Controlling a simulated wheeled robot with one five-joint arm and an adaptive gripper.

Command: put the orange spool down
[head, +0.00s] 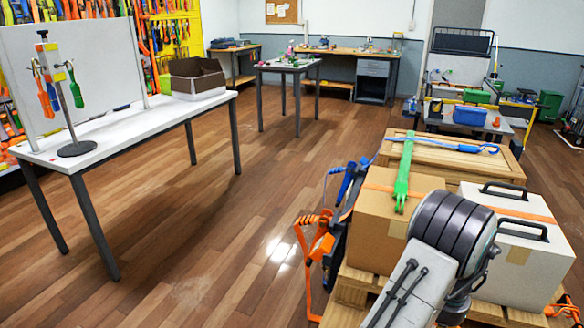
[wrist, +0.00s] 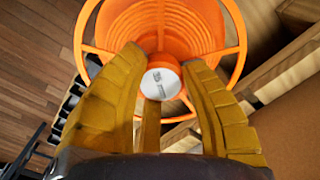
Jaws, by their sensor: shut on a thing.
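The orange spool (wrist: 165,20) fills the top middle of the wrist view, with a round open rim, spokes and a ribbed body. A small white round cap shows at its centre. The exact contact at the fingertips is partly hidden by the fingers. In the head view my arm reaches over the boxes at the lower right, and I cannot make out the gripper or the spool there.
A cardboard box (head: 377,232), a white case (head: 525,262) with black handles and a wooden crate (head: 455,160) stand on a pallet, with a green strap on top. A white table (head: 115,132) at left holds a hook stand and an open box (head: 197,78). Wooden floor (head: 215,215) between is clear.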

